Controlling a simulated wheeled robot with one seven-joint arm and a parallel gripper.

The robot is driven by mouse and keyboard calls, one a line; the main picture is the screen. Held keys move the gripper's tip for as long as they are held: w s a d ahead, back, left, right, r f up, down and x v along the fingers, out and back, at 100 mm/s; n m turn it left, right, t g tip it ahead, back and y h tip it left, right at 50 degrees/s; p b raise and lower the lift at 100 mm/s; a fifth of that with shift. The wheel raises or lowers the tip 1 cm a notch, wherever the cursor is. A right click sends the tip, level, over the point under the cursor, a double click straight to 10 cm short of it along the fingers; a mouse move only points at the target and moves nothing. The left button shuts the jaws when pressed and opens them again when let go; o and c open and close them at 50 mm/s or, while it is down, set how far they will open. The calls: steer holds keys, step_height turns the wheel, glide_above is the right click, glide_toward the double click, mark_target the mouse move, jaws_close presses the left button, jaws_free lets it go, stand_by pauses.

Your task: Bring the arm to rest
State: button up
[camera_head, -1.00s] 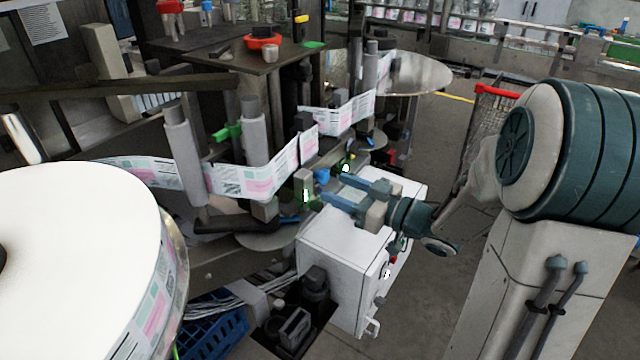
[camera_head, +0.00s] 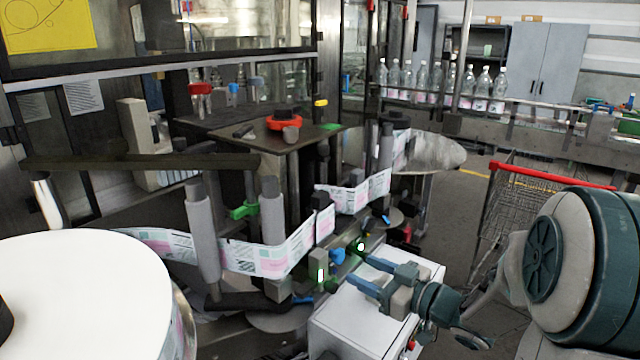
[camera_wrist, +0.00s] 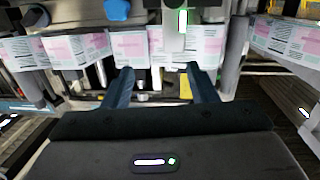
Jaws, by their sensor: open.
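My gripper (camera_head: 362,272) is in the middle of the head view, over the white box (camera_head: 350,318) and in front of the reel labeller. Its two blue fingers are apart, with nothing held between them. In the wrist view my gripper (camera_wrist: 158,86) also shows its fingers spread and empty, pointing toward the printed label strip (camera_wrist: 130,46). The label strip (camera_head: 255,258) runs around grey rollers in the head view. From these frames I cannot tell the exact gap between the fingertips and the machine.
A large white label reel (camera_head: 80,290) fills the lower left. A grey roller (camera_head: 203,235) stands near the strip. A red-handled shopping cart (camera_head: 520,200) stands at the right, behind my arm. Several bottles (camera_head: 484,88) line a conveyor at the back. Some floor shows between labeller and cart.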

steer(key=s+d+m+h, duration=0.2)
steer(key=d+m+h, duration=0.6)
steer(key=h, duration=0.6)
steer(key=s+a+f+g, duration=0.1)
steer(key=s+g, duration=0.3)
steer(key=s, duration=0.5)
steer(key=s+a+f+m+g+y, duration=0.1)
steer(key=s+a+g, duration=0.2)
steer(key=s, duration=0.6)
steer(key=shift+s+f+m+g, duration=0.15)
steer(key=shift+f+m+g, duration=0.2)
steer(key=shift+g, duration=0.45)
